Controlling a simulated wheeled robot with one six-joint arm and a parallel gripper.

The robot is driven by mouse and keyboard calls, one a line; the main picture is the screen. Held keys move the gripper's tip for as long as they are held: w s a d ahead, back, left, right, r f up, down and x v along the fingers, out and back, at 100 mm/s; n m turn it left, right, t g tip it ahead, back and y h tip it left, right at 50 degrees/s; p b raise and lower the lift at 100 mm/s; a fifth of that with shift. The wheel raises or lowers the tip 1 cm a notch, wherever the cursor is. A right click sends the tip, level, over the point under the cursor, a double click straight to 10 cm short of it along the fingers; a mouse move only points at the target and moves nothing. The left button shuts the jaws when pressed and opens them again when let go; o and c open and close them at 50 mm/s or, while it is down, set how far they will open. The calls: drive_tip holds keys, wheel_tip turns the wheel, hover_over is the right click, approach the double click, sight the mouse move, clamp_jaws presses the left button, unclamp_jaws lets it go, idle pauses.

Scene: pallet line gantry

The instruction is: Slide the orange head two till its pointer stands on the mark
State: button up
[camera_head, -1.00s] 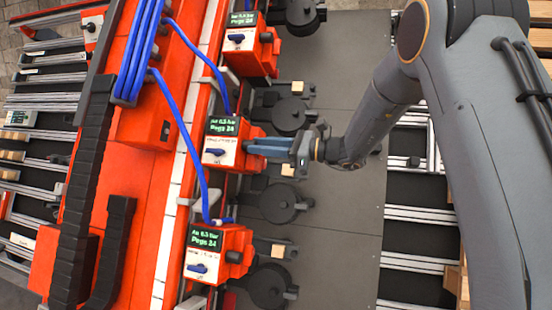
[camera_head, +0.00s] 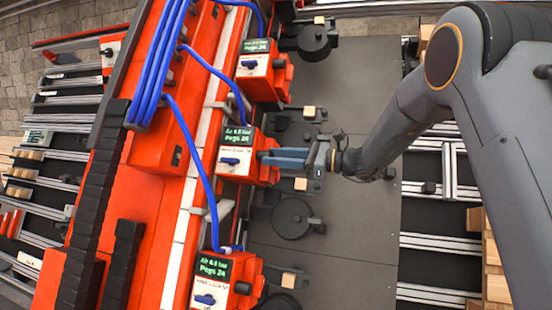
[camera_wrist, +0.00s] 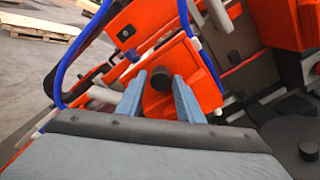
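Three orange heads sit along the orange beam. The middle head (camera_head: 248,158) has a green-lettered display, a blue switch and a black knob facing my arm. I take it as head two. My gripper (camera_head: 268,157) reaches it from the right, with its blue fingers at the knob. In the wrist view the black knob (camera_wrist: 160,79) lies between my two fingertips (camera_wrist: 159,82), which look closed on its sides. The contact itself is partly hidden. I cannot make out the pointer or the mark in either view.
The upper head (camera_head: 266,70) and lower head (camera_head: 226,280) stand on either side of the middle one, with gaps between. Blue hoses (camera_head: 199,160) hang over the beam. Dark round discs (camera_head: 291,218) and small wooden blocks lie below the heads.

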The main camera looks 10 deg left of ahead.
drive_tip(key=s+d+b, duration=0.1)
drive_tip(key=d+b, duration=0.1)
drive_tip(key=d, duration=0.5)
drive_tip(key=shift+s+d+b, duration=0.15)
drive_tip(key=shift+s+b, duration=0.05)
drive_tip(key=shift+b, duration=0.2)
